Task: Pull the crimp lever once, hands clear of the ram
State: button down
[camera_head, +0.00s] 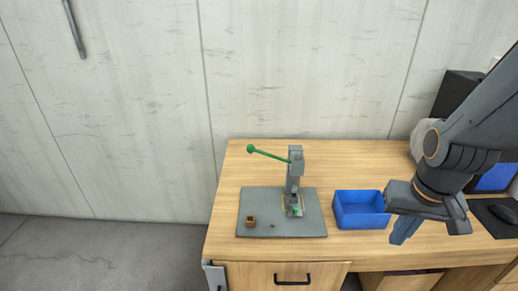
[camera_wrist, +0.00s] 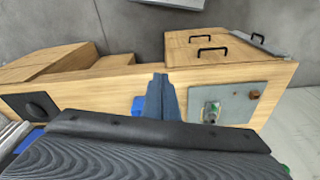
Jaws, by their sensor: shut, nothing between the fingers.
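The crimp lever (camera_head: 268,154) is a green bar with a round knob at its left end. It sticks out to the left, slightly raised, from the top of a grey upright press (camera_head: 294,172). The press stands on a grey plate (camera_head: 258,229) on the desk. Its ram area (camera_head: 294,200) is low on the front, with a green part at the foot. My gripper (camera_head: 400,238) is at the right, apart from the lever, near the blue bin. Its blue fingers are shut and empty, as also seen in the wrist view (camera_wrist: 160,84). The wrist view shows the plate (camera_wrist: 222,98) upside down.
A blue bin (camera_head: 361,222) stands between the press and my gripper. A small brown box (camera_head: 250,221) and a tiny brown piece (camera_head: 272,225) lie on the plate. A dark mat with a mouse (camera_head: 500,212) is at the right. Wood around the plate's left and back is clear.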

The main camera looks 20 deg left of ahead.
jog(key=w+a+r+m+t+y, duration=0.1)
jog(key=w+a+t, duration=0.25)
jog(key=w, duration=0.25)
jog(key=w+a+m+t+y, duration=0.1)
jog(key=w+a+t, duration=0.1)
jog(key=w+a, duration=0.3)
jog(key=w+a+r+t+y, duration=0.1)
jog(key=a+r+y, duration=0.1)
jog(key=a, duration=0.3)
jog(key=w+a+r+t+y, duration=0.1)
jog(key=a+r+y, duration=0.2)
jog(key=a, duration=0.3)
jog(key=w+a+r+m+t+y, duration=0.1)
jog(key=w+a+r+y, duration=0.1)
jog(key=a, duration=0.4)
jog(key=shift+a+r+y+b, duration=0.25)
jog(key=shift+y+b, duration=0.15)
jog(key=p, duration=0.3)
send_over(270, 155)
jog(key=s+d, duration=0.1)
jog(key=s, duration=0.2)
notch_tip(270, 155, down, 3)
jog(key=shift+a+f+p, duration=0.45)
jog(key=shift+a+f, duration=0.8)
jog(key=shift+a, duration=0.2)
